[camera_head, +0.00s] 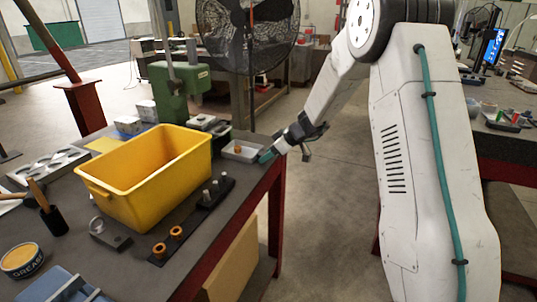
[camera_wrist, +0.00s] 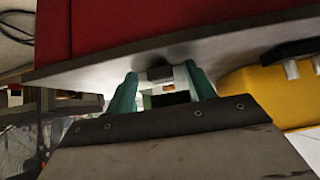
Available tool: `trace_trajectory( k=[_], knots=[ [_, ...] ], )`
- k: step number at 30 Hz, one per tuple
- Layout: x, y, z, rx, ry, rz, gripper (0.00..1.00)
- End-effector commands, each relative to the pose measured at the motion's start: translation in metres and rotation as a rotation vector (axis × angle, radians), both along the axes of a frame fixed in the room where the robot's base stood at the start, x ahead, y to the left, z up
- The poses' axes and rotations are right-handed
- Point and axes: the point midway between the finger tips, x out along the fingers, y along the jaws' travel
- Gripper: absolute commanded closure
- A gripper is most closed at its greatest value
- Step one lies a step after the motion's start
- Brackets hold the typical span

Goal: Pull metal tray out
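The metal tray (camera_head: 229,153) is a small pale, shallow tray at the far right corner of the dark workbench. A small brownish thing lies in it. My gripper (camera_head: 266,157) is at the tray's right end, at the bench edge, with a teal fingertip close to the tray's rim. In the wrist view the two teal fingers of my gripper (camera_wrist: 162,92) stand apart, with a wide gap between them. Part of the pale tray (camera_wrist: 181,76) shows in that gap. I cannot tell whether the fingers touch the tray.
A yellow bin (camera_head: 150,190) stands left of the tray. A dark strip with metal pins and copper rings (camera_head: 195,215) lies along the bench's right side. A green press (camera_head: 182,88) stands behind. A grease tin (camera_head: 21,260) is at front left. Open floor lies right of the bench.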

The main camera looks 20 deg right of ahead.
Motion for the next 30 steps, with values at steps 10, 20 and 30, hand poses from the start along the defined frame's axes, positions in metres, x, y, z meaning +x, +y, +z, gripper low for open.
trace_trajectory(
  k=[10, 20, 30],
  knots=[
    [-0.005, -0.004, 0.008, -0.001, 0.000, 0.001, 0.46],
    [-0.032, -0.030, 0.046, 0.000, -0.001, 0.001, 0.46],
    [-0.040, -0.037, 0.055, -0.001, 0.001, 0.001, 0.46]
  ],
)
